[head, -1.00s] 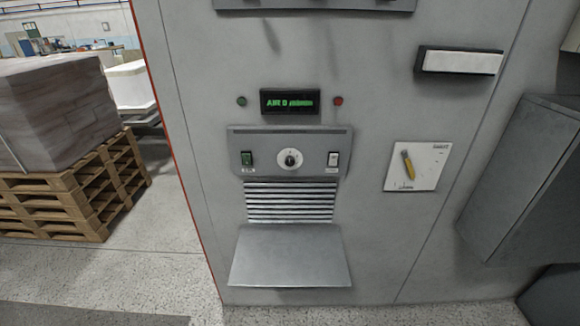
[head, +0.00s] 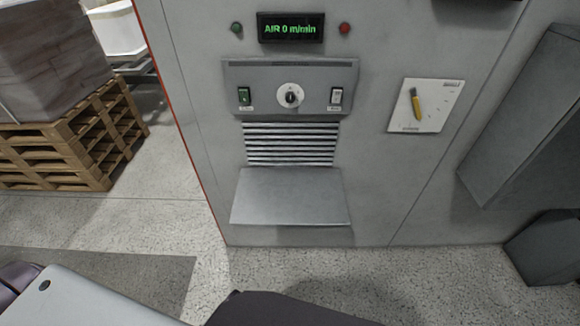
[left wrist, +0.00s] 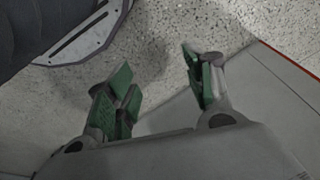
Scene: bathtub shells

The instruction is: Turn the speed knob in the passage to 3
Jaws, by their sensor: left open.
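The speed knob (head: 290,96) is a dark knob on a round white dial in the middle of a grey control panel (head: 290,70) on the wall. I cannot read the dial's numbers at this size. A display (head: 290,28) above it reads "AIR 0 m/min" in green. A green rocker switch (head: 244,96) is left of the knob and a white switch (head: 336,98) is right of it. In the left wrist view my left gripper (left wrist: 162,90) is open and empty over the speckled floor, apart from the knob. My right gripper is not in view.
A louvred vent (head: 290,144) and a jutting metal shelf (head: 290,196) lie below the panel.

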